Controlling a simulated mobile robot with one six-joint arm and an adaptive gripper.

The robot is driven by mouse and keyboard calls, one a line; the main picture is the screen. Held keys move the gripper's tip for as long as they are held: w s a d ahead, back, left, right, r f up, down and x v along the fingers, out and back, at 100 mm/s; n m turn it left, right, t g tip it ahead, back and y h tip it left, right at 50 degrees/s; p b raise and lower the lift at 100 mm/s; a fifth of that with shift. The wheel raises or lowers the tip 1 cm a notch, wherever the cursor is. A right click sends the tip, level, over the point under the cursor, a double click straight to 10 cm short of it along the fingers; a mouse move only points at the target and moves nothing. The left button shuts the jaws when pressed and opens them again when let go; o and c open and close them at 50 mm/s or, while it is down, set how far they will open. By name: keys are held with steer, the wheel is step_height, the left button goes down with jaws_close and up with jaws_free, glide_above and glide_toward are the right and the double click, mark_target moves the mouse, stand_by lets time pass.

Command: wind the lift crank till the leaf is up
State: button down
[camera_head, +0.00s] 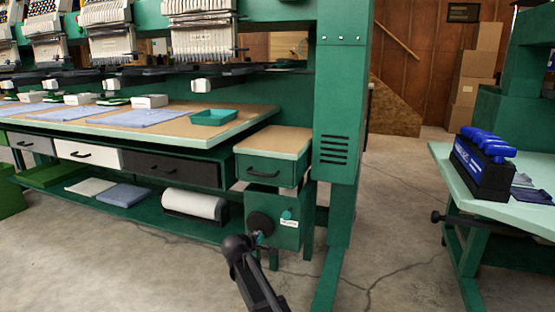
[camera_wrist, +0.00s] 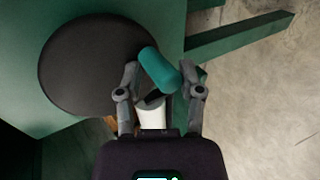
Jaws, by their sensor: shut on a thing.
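The lift crank is a dark round disc (camera_head: 260,224) on the front of a green box under the leaf. Its teal handle (camera_wrist: 160,70) stands out at the disc's edge in the wrist view. My gripper (camera_wrist: 160,80) has one finger on each side of the handle and is shut on it. In the head view my gripper (camera_head: 256,240) reaches up to the disc's lower edge and mostly hides the handle. The leaf (camera_head: 275,140) has a tan top and a green front with a dark pull. It sits beside the right end of the long table.
The long table (camera_head: 235,130) with blue cloths and a teal tray (camera_head: 213,117) is at left. A green post (camera_head: 340,100) stands right of the leaf. A bench (camera_head: 500,212) with blue-handled tools is at far right. Concrete floor between is clear.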

steer(key=shift+w+a, duration=0.15)
steer(key=a, duration=0.2)
steer(key=w+a+p, duration=0.1)
steer(key=shift+w+a+r, duration=0.1)
steer(key=shift+a+r, duration=0.05)
steer(key=shift+r, duration=0.15)
steer(key=c, duration=0.5)
jaws_free()
steer(key=shift+s+d+f+b, duration=0.15)
steer(key=shift+s+d, duration=0.05)
steer(key=shift+d, duration=0.35)
steer(key=shift+s+d+f+b, duration=0.15)
steer(key=shift+s+d, duration=0.1)
steer(key=shift+d, duration=0.25)
steer(key=shift+s+d+f+b, duration=0.15)
steer(key=shift+s+d, duration=0.05)
steer(key=shift+d, duration=0.35)
